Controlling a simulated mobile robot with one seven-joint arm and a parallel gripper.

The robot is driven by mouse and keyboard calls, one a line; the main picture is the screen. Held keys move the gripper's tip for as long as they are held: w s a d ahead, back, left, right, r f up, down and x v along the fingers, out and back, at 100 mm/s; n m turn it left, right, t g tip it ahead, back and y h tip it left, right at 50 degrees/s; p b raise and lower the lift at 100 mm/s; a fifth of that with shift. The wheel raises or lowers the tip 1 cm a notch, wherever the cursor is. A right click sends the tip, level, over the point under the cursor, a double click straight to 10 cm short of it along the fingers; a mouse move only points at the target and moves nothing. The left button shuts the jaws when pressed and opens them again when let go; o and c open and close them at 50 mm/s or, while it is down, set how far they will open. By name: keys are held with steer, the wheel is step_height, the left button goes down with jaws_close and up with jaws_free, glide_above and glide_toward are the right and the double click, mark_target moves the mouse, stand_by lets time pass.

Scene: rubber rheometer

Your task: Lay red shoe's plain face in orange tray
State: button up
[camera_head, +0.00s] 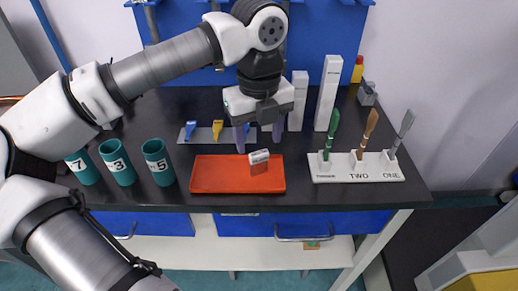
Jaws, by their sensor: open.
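The orange tray (205,184) lies on the front of the black bench, left of the numbered white rack. A small block with a white, lettered face (259,157) shows over the right half of the tray, slightly tilted. No plainly red shoe is visible apart from it, and I cannot tell if this block is the shoe or whether it touches the tray floor. My gripper (259,137) points down above the tray's back edge. Its two purple fingers are wide apart, with the block just below and between them, and nothing is held.
Teal cups (158,163) with numbers stand left of the tray. A white rack (330,178) with green, brown and grey tools is at the right. Behind are a strip with blue and yellow pieces (217,130) and tall white blocks (328,93).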

mark_target(259, 153)
step_height(259, 153, up, 7)
steer(key=shift+r, duration=0.2)
stand_by(0.4)
